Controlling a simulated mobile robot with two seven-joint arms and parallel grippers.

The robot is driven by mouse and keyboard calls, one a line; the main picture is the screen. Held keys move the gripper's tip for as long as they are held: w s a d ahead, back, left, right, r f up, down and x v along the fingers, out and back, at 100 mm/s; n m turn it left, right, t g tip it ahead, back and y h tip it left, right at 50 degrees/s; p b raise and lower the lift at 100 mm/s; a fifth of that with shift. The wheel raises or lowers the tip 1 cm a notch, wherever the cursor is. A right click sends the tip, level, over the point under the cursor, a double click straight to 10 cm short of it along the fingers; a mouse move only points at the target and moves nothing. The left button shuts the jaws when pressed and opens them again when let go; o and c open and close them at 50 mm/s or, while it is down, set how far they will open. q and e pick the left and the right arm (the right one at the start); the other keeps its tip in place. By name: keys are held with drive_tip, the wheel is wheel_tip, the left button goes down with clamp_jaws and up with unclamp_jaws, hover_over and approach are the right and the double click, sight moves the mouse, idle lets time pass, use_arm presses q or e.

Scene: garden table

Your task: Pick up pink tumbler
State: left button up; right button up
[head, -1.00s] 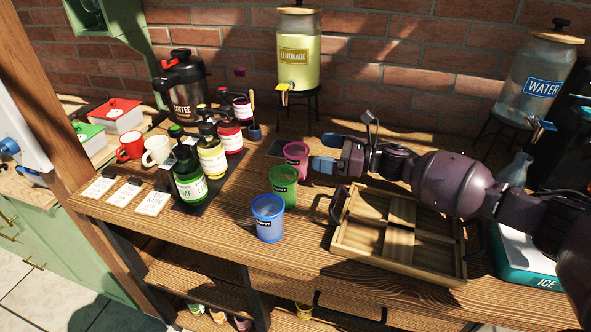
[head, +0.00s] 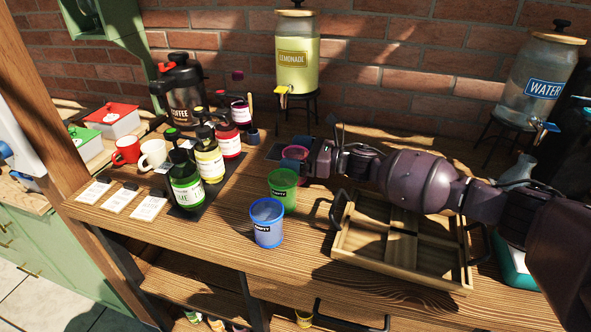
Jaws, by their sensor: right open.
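The pink tumbler (head: 294,151) stands on the wooden table behind the green tumbler. Only part of its rim and upper side shows; my right gripper hides the rest. My right gripper (head: 297,158), its arm coming in from the right, is at the tumbler with its blue fingers open. The fingers seem to be on either side of the cup, but I cannot tell whether they touch it. My left gripper is not in view.
The green tumbler (head: 282,188) and blue tumbler (head: 267,224) stand just in front. A wooden tray (head: 449,275) lies below my right arm. Several bottles stand on a dark mat to the left. The lemonade dispenser (head: 297,72) stands behind.

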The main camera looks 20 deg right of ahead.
drive_tip(key=c, duration=1)
